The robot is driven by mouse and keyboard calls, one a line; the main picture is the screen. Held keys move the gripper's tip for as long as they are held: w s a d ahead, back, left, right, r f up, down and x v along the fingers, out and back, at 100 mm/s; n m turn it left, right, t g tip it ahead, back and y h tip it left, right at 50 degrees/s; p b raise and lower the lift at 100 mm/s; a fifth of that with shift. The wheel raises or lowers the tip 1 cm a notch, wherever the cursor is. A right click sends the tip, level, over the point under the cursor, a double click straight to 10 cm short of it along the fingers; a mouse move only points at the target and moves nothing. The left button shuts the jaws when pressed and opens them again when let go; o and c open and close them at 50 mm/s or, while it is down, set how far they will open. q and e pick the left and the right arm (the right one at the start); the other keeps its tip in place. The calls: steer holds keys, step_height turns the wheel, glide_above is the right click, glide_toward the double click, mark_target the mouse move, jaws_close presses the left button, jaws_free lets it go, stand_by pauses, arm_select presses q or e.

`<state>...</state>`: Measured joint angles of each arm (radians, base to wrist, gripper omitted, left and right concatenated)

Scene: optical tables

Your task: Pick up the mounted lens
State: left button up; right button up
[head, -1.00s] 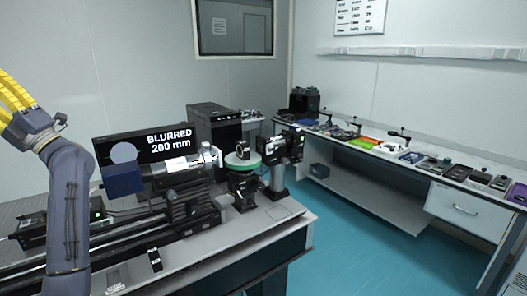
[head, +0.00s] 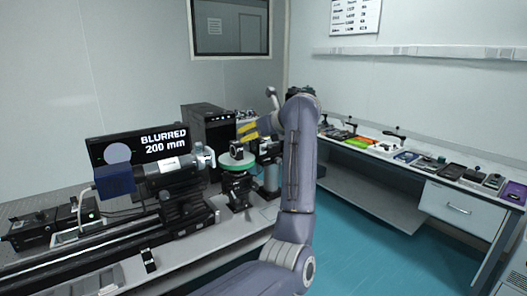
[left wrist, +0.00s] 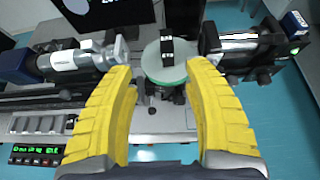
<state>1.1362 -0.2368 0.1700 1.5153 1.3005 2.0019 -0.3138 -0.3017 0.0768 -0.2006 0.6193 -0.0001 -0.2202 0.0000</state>
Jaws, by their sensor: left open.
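The mounted lens (head: 237,151), a small dark upright block, stands on a round green-topped stage (head: 236,163) on the optical table. In the left wrist view the mounted lens (left wrist: 167,48) stands on the pale green disc (left wrist: 160,71). My left gripper (head: 248,132) has yellow fingers and is open and empty. In the left wrist view its fingertips (left wrist: 160,68) lie on either side of the disc in the picture. The lens shows beyond the fingertips, not between gripping surfaces. My right gripper is not in view.
A barrel-shaped instrument (head: 165,167) lies left of the stage, and another optical device (left wrist: 250,45) sits to its right. A monitor (head: 140,147) reads "BLURRED 200 mm". A side bench (head: 440,185) holds several small items along the right wall.

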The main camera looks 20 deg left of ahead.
arm_select(q)
glide_toward(238, 144)
steer(key=shift+h, duration=0.3)
steer(key=x, duration=0.6)
steer(key=shift+w+a, duration=0.2)
steer(key=shift+a, duration=0.1)
steer(key=shift+x, duration=2.7)
steer(key=shift+a+r, duration=0.1)
steer(key=shift+r, duration=0.05)
steer(key=shift+s, duration=0.1)
jaws_close()
